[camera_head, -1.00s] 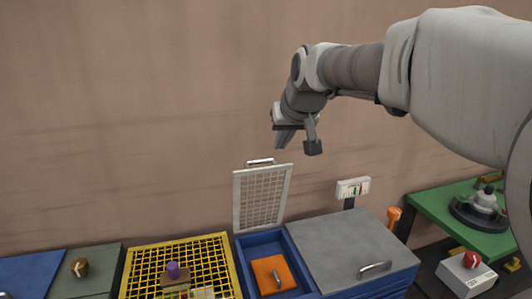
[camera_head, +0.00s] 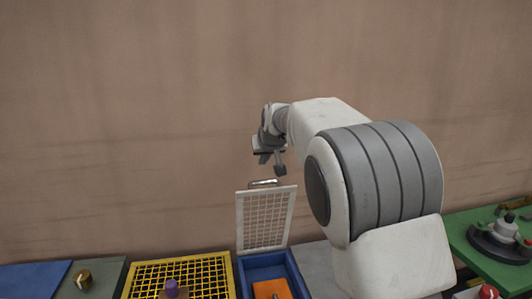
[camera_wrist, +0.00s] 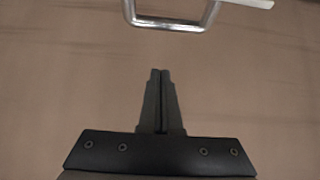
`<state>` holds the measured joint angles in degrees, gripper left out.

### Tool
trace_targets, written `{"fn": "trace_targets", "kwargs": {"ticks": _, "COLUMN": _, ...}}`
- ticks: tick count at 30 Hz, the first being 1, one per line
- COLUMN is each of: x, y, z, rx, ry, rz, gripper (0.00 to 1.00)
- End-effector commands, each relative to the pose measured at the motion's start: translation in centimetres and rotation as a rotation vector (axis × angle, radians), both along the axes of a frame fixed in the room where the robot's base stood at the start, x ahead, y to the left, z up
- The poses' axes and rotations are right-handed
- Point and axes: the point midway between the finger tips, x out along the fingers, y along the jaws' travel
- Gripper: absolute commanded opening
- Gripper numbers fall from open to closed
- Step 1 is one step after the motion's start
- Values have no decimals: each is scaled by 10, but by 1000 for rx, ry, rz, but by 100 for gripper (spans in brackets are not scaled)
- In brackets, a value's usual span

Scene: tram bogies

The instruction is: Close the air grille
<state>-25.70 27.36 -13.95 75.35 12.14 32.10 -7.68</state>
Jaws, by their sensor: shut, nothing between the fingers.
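The air grille (camera_head: 265,219) is a white-framed mesh panel standing upright, open, at the back of a blue box (camera_head: 268,261). Its metal handle (camera_head: 264,183) is on the top edge; the handle also shows in the wrist view (camera_wrist: 170,22), at the top of the picture, with a bit of the white frame. My gripper (camera_head: 271,167) is just above the handle in the head view. In the wrist view its two dark fingers (camera_wrist: 158,75) are together, with nothing between them, and apart from the handle.
An orange pad (camera_head: 271,290) lies in the blue box. A yellow mesh cover (camera_head: 180,272) is to the left, with a purple knob (camera_head: 172,287) by it. A green table (camera_head: 470,238) stands at right. My arm hides much of the grey lid (camera_head: 316,266).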

Motion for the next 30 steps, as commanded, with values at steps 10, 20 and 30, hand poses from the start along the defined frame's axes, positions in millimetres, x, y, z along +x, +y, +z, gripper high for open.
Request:
{"fn": "trace_targets", "kwargs": {"ticks": 10, "x": -4, "y": -1, "z": -27, "rx": 0, "ry": 1, "rz": 1, "gripper": 0}}
{"fn": "trace_targets", "kwargs": {"ticks": 20, "x": -18, "y": -5, "z": -35, "rx": 0, "ry": 1, "rz": -1, "gripper": 0}}
{"fn": "trace_targets", "kwargs": {"ticks": 30, "x": -18, "y": -6, "z": -35, "rx": 1, "ry": 0, "rz": -1, "gripper": 0}}
